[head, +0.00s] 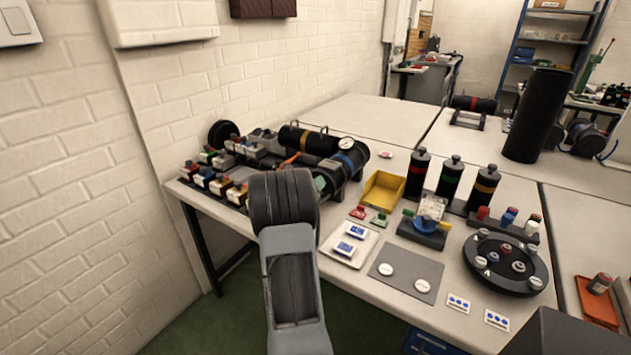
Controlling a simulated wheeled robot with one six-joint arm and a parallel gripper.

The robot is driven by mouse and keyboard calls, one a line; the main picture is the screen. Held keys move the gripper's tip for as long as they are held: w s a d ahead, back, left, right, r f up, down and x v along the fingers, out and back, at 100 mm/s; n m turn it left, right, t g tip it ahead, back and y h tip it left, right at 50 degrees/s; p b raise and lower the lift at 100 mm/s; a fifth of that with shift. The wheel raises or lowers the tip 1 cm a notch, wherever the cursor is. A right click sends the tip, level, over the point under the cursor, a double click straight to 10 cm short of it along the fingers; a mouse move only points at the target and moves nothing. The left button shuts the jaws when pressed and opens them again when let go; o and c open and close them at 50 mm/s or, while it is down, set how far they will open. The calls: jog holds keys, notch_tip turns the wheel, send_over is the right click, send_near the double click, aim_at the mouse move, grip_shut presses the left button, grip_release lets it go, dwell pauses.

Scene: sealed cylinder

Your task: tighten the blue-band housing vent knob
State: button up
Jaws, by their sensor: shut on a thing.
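The blue-band housing is a black cylinder with a blue band (346,161), lying on its side at the back of the left part of the bench. Its left part is hidden behind my arm and another cylinder. I cannot make out its vent knob. My arm reaches forward over the bench's front edge, and its thick dark wrist covers the area just in front of the housing. My gripper's fingers are hidden behind that wrist, so I cannot see what they touch. A black cylinder with a yellow band (306,142) lies behind, with a round white gauge (346,143) near its right end.
Left of my arm stand several small blocks with coloured knobs (205,176). To the right are a yellow bin (383,191), upright black bottles (418,172), a white tray (341,256), a grey mat (428,278) and a round black turntable (506,277). The bench's back middle (370,112) is clear.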

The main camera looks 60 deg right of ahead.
jog(key=shift+n+p, duration=0.3)
jog(key=shift+n, duration=0.2)
jog(key=shift+f+n, duration=0.1)
jog(key=shift+n, duration=0.2)
jog(key=o, duration=0.6)
jog(key=shift+o, duration=0.2)
jog(key=a, duration=1.3)
jog(key=shift+a, duration=0.4)
